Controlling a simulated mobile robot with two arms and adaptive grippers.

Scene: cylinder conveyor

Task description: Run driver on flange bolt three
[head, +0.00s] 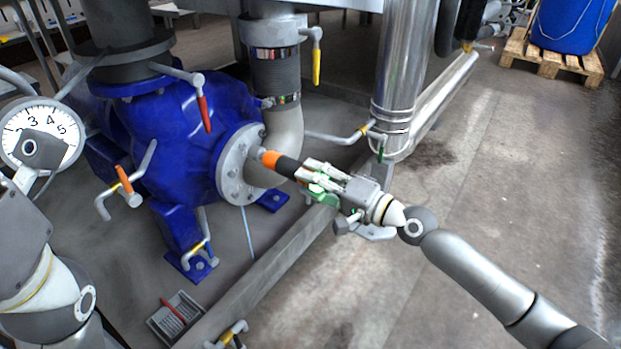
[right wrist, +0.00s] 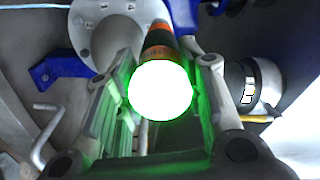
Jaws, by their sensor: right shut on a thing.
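The driver (head: 285,166), with a black body and orange band, is held by my right gripper (head: 316,178). Its front end points left at the grey flange (head: 233,172) on the blue pump (head: 168,135). The tip is at or very near the flange's right rim; I cannot tell if it sits on a bolt, or which bolt is number three. In the right wrist view, the driver's glowing white rear end (right wrist: 160,92) lies between the green-lit fingers, and the flange (right wrist: 97,42) shows beyond.
Valve handles, red (head: 204,113) and orange (head: 124,180), stick out near the pump. A grey floor beam (head: 265,270) runs below the driver. A small tray (head: 178,318) lies at lower left. Floor at right is open.

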